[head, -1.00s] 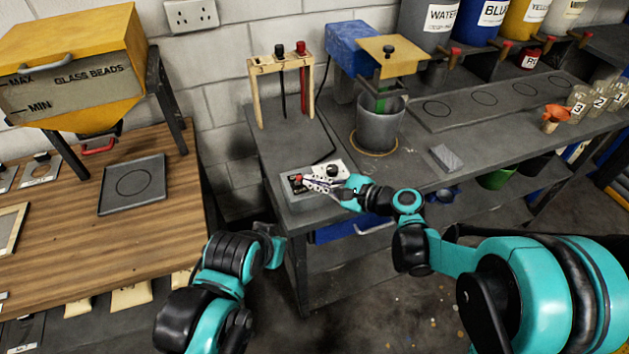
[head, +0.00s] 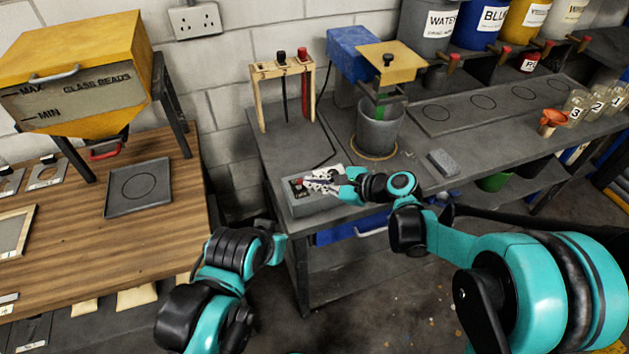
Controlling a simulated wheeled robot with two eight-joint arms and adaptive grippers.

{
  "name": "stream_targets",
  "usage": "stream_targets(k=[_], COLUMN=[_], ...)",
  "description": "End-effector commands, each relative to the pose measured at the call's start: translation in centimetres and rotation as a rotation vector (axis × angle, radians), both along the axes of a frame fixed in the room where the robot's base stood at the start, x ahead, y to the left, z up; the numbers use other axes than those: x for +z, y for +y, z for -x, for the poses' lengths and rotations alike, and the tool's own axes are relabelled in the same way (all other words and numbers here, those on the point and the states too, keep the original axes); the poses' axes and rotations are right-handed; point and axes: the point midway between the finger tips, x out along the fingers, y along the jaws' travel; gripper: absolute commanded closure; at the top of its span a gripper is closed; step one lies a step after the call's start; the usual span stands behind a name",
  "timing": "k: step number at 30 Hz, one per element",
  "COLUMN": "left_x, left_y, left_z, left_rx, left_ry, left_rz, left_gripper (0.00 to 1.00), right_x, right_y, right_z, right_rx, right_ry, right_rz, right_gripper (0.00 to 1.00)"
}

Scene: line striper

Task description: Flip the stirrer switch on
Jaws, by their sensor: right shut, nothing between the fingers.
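The grey switch box (head: 316,207) sits at the front left corner of the grey bench. The gripper covers much of the box top. The stirrer, with a blue housing (head: 352,53) and a yellow plate (head: 402,60), stands behind over a grey pot (head: 379,129). My left arm is at the lower left; its fingers do not show.
A wooden rack (head: 258,98) with black and red-topped rods stands behind the box. A wooden table (head: 75,255) stands left, across a gap.

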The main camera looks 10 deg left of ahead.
Motion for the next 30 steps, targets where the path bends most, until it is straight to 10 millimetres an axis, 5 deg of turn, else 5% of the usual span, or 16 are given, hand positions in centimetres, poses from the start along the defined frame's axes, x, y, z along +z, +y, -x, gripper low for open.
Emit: stream_targets(k=[9, 30], left_x=[2.5, 4.8], left_y=[0.0, 0.0], left_z=[0.0, 0.0], left_rx=[0.0, 0.0], left_ry=[0.0, 0.0], left_rz=[0.0, 0.0], left_gripper=[1.0, 1.0], right_x=[0.9, 1.3], right_y=[0.6, 1.5], right_z=[-0.8, -2.1], right_rx=[0.002, 0.002], right_ry=[0.148, 0.391], right_rz=[0.101, 0.265], right_gripper=[1.0, 1.0])
